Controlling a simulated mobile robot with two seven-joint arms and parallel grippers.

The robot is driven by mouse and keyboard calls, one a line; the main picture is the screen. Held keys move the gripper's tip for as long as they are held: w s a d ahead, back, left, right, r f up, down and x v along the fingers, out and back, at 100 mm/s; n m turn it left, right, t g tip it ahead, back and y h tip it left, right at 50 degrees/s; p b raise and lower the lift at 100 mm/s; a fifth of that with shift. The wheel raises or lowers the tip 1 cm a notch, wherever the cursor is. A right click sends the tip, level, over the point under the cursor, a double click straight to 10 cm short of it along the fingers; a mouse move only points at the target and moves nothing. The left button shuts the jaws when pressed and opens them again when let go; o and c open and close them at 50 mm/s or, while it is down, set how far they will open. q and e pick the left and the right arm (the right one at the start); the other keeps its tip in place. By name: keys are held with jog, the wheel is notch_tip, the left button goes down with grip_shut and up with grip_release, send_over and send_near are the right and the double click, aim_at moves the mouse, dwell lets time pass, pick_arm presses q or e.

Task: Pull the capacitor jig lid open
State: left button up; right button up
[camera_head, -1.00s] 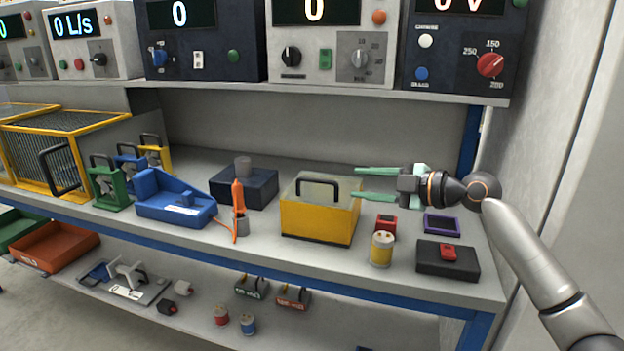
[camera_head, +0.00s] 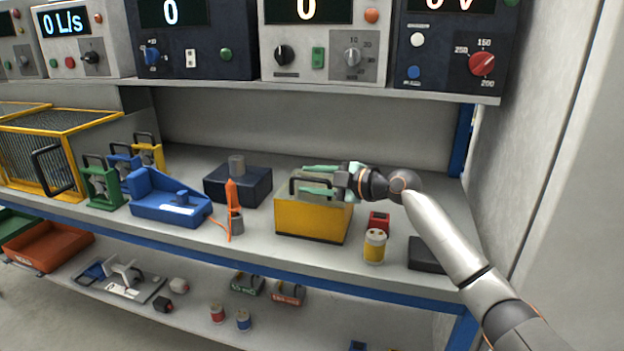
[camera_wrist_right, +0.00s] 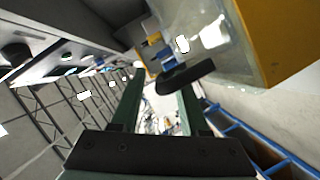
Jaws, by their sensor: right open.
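The capacitor jig is a yellow box (camera_head: 309,219) with a clear lid (camera_head: 336,207) and a black lid handle (camera_head: 298,186); it stands on the bench and its lid looks shut. My right gripper (camera_head: 312,180) is open at the lid's top, its green fingers pointing left and level with the handle. In the right wrist view the black handle (camera_wrist_right: 186,77) lies just ahead of the open fingers (camera_wrist_right: 157,98), near the right finger. The yellow box (camera_wrist_right: 292,40) fills the upper right there. I cannot tell whether the handle is between the fingers. My left gripper is out of view.
The instrument shelf (camera_head: 300,84) hangs above.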

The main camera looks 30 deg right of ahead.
grip_shut()
dwell(0.4)
dwell(1.1)
